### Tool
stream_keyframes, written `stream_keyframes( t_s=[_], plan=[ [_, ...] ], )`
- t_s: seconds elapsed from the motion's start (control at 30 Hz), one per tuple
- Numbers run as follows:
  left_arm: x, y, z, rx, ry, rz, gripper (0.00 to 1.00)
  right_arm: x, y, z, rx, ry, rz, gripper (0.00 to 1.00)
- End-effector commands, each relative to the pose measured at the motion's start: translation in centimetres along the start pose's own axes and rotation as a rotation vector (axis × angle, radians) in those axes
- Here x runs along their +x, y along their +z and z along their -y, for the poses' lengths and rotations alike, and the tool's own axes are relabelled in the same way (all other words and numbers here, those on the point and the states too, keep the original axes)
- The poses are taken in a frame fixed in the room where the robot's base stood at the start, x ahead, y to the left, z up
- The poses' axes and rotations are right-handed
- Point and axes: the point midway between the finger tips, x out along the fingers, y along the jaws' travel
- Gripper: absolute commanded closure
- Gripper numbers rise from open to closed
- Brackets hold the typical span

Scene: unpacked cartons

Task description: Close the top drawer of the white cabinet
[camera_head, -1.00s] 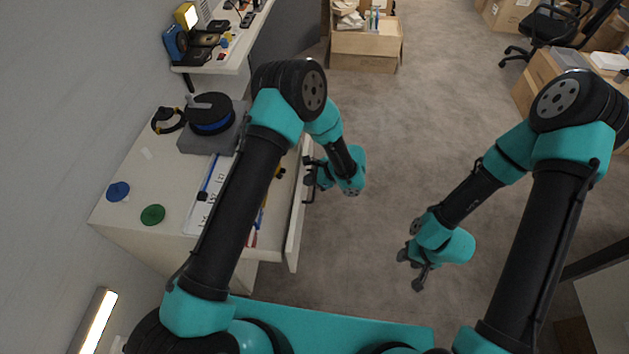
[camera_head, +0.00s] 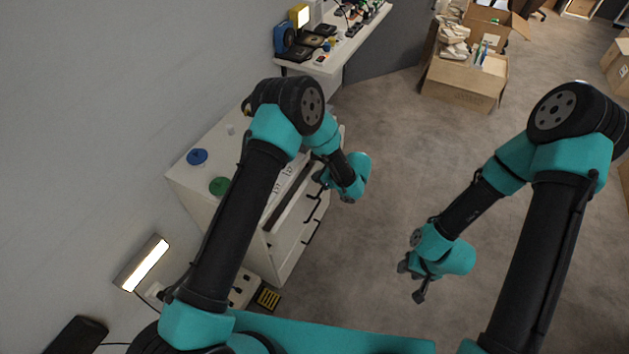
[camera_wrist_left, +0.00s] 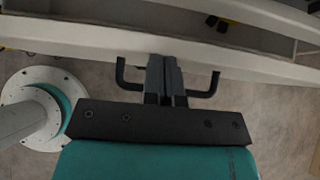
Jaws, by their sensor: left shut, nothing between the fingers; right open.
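The white cabinet (camera_head: 200,176) stands at the left against the wall in the head view, partly hidden behind my left arm. Its top drawer shows a narrow dark opening behind its front, so it is slightly open. In the left wrist view the drawer front (camera_wrist_left: 228,60) runs across the upper part, with a black handle (camera_wrist_left: 122,76) on it. My left gripper (camera_wrist_left: 166,62) is shut and empty, its fingertips at the drawer front between the two ends of the handle. It also shows in the head view (camera_head: 320,181). My right gripper (camera_head: 411,281) is open and empty over the floor.
A blue disc (camera_head: 197,156) and a green disc (camera_head: 219,186) lie on the cabinet top. A lower drawer handle (camera_head: 312,232) shows below. A desk (camera_head: 335,62) with small items and an open carton (camera_head: 462,84) stand further back. The carpet between is clear.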

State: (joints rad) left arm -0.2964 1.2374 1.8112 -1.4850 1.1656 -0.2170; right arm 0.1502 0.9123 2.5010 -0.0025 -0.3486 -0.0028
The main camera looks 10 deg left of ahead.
Motion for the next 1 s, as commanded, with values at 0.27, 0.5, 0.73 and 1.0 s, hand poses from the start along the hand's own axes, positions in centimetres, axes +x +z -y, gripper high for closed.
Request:
stream_keyframes(
  t_s=[0.27,0.5,0.73,1.0],
  plan=[
    [0.0,-0.1,0.2,0.006,-0.005,-0.001,1.00,0.0,0.0,0.0,0.000,0.000,0.000,0.57],
    [0.0,-0.1,0.2,0.006,-0.005,0.000,1.00,0.0,0.0,0.0,0.000,0.000,0.000,0.57],
    [-1.0,-0.9,0.1,0.004,-0.005,0.000,1.00,0.0,0.0,0.0,0.000,0.000,0.000,0.57],
    [-4.7,-2.4,0.0,-0.001,-0.002,0.000,1.00,0.0,0.0,0.0,0.000,0.000,0.000,0.57]
  ],
)
